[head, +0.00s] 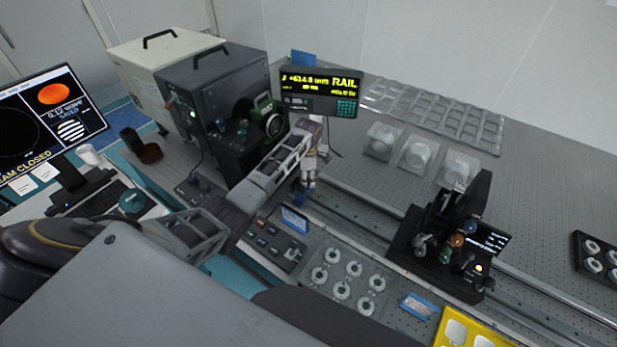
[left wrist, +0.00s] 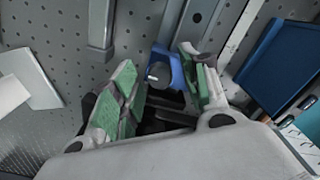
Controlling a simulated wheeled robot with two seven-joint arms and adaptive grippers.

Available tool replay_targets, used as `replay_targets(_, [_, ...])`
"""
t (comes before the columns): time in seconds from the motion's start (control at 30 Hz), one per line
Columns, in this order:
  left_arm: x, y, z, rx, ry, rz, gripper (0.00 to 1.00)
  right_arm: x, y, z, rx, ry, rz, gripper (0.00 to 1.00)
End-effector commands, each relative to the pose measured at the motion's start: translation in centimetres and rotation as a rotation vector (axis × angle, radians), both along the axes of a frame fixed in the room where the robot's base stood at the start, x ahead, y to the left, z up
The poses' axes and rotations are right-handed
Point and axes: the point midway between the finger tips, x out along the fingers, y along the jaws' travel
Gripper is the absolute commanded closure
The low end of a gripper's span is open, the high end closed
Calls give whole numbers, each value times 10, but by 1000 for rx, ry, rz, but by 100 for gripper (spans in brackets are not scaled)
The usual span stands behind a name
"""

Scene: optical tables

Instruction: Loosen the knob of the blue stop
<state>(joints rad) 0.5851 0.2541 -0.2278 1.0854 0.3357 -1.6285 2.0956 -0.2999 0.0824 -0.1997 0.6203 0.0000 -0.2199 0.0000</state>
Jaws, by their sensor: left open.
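The blue stop (head: 301,197) sits on the rail, just under my left gripper (head: 309,172) in the head view. In the left wrist view the blue stop (left wrist: 176,66) shows between the green-padded fingers of my left gripper (left wrist: 160,62). Its grey round knob (left wrist: 158,74) faces the camera between the open fingers, with a gap visible on each side. The lower part of the stop is partly hidden by the gripper. My right gripper is not in view.
The rail (head: 350,219) runs to a dark carriage with several coloured knobs (head: 440,253) at the right. A control box (head: 276,238) and a tray of round parts (head: 345,279) lie in front. A display reading RAIL (head: 320,92) stands behind.

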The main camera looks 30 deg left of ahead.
Motion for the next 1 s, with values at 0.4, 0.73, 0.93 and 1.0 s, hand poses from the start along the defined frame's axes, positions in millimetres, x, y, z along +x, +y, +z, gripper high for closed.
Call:
replay_targets(0.4, [0, 0, 0, 0, 0, 0, 91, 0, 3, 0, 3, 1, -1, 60])
replay_targets(0.73, [0, 0, 0, 0, 0, -10, 100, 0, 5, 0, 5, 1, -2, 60])
replay_targets(0.93, [0, 0, 0, -1, 0, -54, 100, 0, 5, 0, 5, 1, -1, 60])
replay_targets(1.0, [0, 0, 0, -1, 0, -80, 100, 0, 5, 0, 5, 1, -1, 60])
